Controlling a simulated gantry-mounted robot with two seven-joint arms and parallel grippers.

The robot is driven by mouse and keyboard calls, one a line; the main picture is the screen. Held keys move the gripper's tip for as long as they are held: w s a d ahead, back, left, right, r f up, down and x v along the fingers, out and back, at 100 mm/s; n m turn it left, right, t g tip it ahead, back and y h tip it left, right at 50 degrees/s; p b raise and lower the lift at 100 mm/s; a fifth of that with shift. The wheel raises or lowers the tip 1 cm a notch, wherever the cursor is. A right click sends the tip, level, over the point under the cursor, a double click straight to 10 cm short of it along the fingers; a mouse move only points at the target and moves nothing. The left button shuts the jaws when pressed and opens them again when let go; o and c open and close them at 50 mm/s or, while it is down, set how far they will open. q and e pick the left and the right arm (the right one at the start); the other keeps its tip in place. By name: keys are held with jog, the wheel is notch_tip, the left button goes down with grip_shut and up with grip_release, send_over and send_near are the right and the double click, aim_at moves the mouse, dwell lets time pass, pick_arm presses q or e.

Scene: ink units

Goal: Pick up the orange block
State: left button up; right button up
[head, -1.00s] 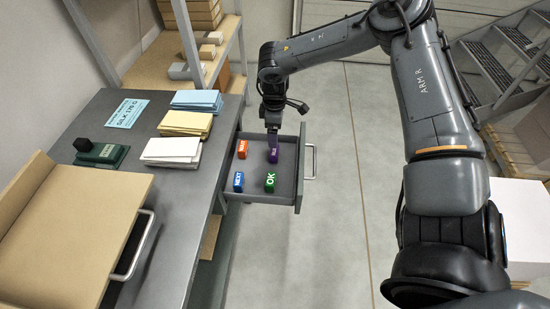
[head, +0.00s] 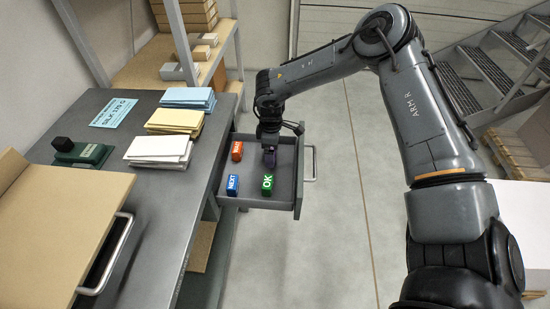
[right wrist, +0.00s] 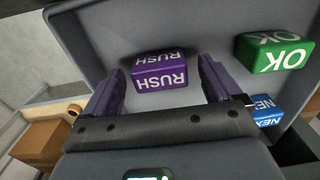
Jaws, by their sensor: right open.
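The orange block (head: 237,150) lies in the open drawer, at its back left in the head view. It is not visible in the right wrist view. My right gripper (head: 269,160) is low in the drawer, to the right of the orange block and apart from it. Its jaws (right wrist: 160,68) are open, one finger on each side of a purple block marked RUSH (right wrist: 162,72). I cannot tell whether the fingers touch that block. In the head view the gripper mostly hides the purple block. My left gripper is not in view.
A green OK block (head: 267,183) and a blue NEXT block (head: 232,184) lie at the drawer's front. The grey drawer (head: 285,198) has raised walls. The desk (head: 165,205) beside it holds paper stacks (head: 160,150) and a dark green stamp (head: 82,153).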

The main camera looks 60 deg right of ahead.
jog(key=shift+c, duration=0.4)
jog(key=c, duration=1.1)
